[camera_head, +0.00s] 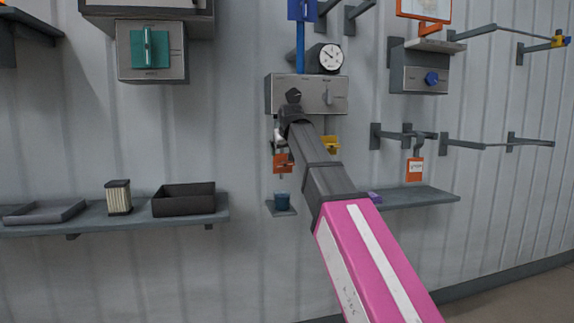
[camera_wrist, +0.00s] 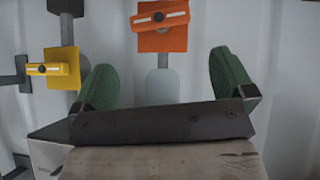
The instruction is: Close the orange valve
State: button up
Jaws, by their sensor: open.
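The orange valve (camera_wrist: 160,40) is at the top of the wrist view: a square orange plate with an orange bar handle (camera_wrist: 165,20) lying across it, slightly tilted. In the head view the orange valve (camera_head: 283,168) shows below my arm's end, partly hidden. My gripper (camera_wrist: 160,68) is open, with its two green fingers apart and nothing between them. The fingers point toward the wall and lie below the plate in the wrist view, apart from the handle. In the head view my arm mostly hides the gripper.
A yellow valve (camera_wrist: 60,72) is beside the orange one, left in the wrist view. A grey panel with a knob (camera_head: 315,95) is above. A small shelf with a blue cup (camera_head: 282,201) is below. An orange tag (camera_head: 415,169) hangs on a hook at the right.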

aim_at(285, 163)
jog(key=x, duration=1)
jog(key=shift+s, duration=0.1)
jog(key=c, duration=0.6)
